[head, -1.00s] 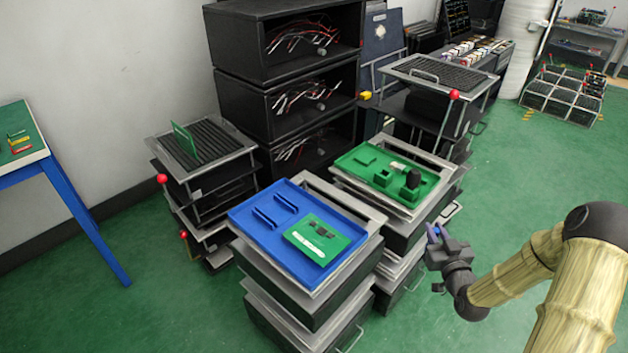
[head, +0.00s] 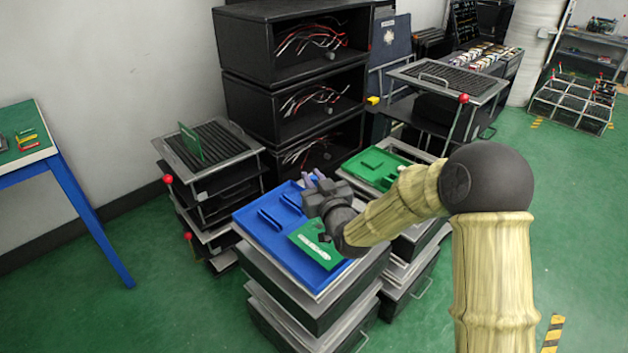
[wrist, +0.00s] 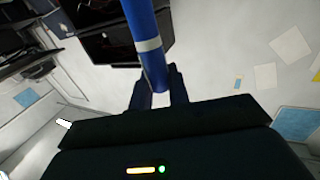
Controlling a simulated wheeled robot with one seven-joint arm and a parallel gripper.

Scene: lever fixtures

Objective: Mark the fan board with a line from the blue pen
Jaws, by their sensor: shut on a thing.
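A flat green board (head: 308,241) with a pale strip lies at the near end of the blue tray (head: 262,240); I take it for the fan board. My wrist and forearm hide part of its far side in the head view. My gripper (head: 313,181) is above the tray's far right part, its fingers pointing up and away from the board. In the wrist view my gripper (wrist: 158,92) is shut on the blue pen (wrist: 143,35), which has a pale band. The pen is hard to make out in the head view.
A green tray (head: 372,168) stands behind on the right, partly hidden by my arm. Two blue ridges stand in the blue tray's left part. A rack with an upright green plate (head: 191,141) is at left. Black shelves (head: 295,100) rise behind.

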